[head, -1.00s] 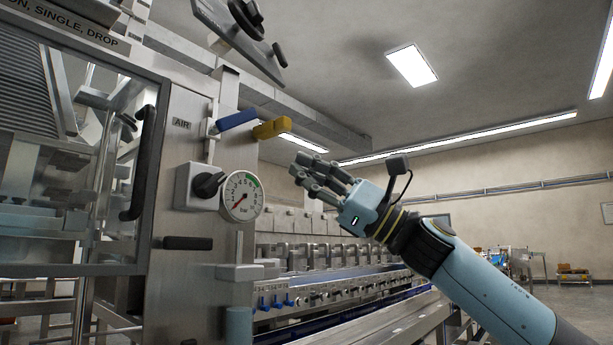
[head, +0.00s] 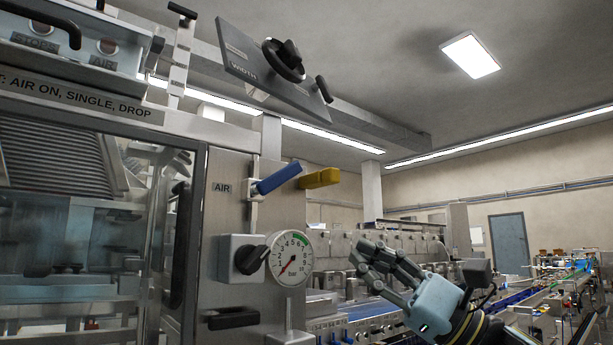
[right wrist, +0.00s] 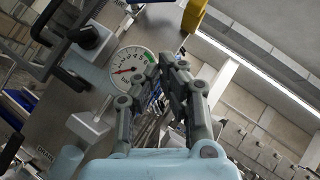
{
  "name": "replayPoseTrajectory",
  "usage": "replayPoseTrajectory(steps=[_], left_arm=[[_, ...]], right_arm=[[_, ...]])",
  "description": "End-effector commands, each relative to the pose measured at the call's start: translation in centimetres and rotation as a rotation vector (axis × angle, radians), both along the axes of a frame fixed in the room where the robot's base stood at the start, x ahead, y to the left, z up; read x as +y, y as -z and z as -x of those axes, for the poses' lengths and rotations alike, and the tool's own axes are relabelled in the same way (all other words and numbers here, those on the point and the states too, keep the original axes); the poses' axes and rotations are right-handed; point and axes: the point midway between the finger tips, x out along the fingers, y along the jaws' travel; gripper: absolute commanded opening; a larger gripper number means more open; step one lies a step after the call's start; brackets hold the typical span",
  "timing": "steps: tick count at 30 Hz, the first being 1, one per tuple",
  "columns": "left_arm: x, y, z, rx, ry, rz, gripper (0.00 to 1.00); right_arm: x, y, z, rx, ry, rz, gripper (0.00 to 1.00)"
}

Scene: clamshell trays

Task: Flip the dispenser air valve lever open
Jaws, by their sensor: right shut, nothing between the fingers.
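The blue lever (head: 278,178) beside the AIR label (head: 222,188) sticks out from a thin vertical pipe on the steel panel, slanting up to the right. A yellow lever (head: 320,178) lies just right of it. Below is a round gauge (head: 291,259), also in the right wrist view (right wrist: 131,70), its red needle at the low end. My right gripper (head: 362,252) is shut and empty, right of the gauge and below the levers, apart from them. In the right wrist view its fingertips (right wrist: 165,66) meet beside the gauge. My left gripper is not in view.
A black knob (head: 250,260) on a grey box sits left of the gauge. A black handle (head: 232,318) is below it. A tilted plate marked WIDTH (head: 246,68) hangs above the levers. A conveyor line runs behind my right gripper. Open air lies right of the yellow lever.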

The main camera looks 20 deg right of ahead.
Motion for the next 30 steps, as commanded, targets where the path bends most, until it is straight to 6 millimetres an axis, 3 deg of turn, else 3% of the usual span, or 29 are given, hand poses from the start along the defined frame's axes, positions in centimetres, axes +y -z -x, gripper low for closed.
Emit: replayPoseTrajectory(steps=[14,30], left_arm=[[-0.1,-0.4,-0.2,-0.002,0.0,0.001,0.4],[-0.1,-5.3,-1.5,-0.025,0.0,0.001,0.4]], right_arm=[[0.4,-0.3,-0.3,0.003,0.001,-0.001,0.0],[6.8,-6.8,-5.1,0.004,-0.001,-0.002,0.0]])
